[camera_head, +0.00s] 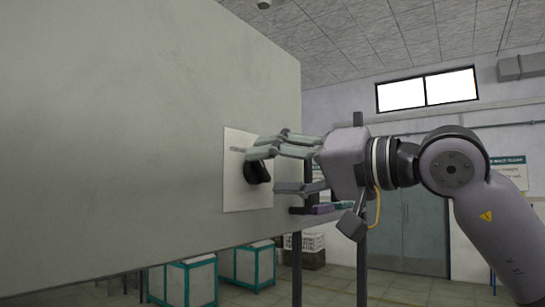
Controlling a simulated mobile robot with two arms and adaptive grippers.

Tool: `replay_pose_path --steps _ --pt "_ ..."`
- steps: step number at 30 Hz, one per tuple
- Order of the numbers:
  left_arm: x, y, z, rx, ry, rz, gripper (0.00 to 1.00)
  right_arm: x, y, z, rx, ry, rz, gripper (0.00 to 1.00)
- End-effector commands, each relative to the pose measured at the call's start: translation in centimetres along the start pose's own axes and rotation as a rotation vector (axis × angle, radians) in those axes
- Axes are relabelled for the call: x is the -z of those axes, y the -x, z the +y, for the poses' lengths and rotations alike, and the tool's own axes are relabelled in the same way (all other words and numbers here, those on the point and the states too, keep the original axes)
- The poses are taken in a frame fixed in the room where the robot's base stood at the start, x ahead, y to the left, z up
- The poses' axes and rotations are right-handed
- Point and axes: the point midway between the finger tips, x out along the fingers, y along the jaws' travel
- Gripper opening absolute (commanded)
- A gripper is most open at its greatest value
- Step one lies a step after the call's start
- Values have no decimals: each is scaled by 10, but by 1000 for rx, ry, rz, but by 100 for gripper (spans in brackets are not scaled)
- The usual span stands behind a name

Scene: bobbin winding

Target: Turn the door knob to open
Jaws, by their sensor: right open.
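A black door knob (257,173) sits on a pale square plate (235,195) fixed to a large grey panel (120,120). My right gripper (270,168) reaches in from the right at the height of the knob. Its fingers are apart, with upper fingers in front of and above the knob and a lower finger below and to its right. The upper fingers partly hide the knob and the plate. I cannot tell whether any finger touches the knob. My left gripper is not in view.
The grey panel fills the left side. A dark metal frame (362,262) stands below my right arm. Teal-edged boxes (190,283) and a crate (305,250) stand on the floor behind. Grey double doors (425,235) and a window (427,90) are in the back wall.

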Motion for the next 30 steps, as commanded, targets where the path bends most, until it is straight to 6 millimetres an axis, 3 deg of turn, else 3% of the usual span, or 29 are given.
replay_pose_path --steps 5,13,30 --pt "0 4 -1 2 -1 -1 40 0 -10 0 -1 -1 -1 57" --pt "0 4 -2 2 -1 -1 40 0 -11 1 -1 0 0 56" --pt "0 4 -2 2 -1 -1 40 0 -11 1 -1 0 0 18"
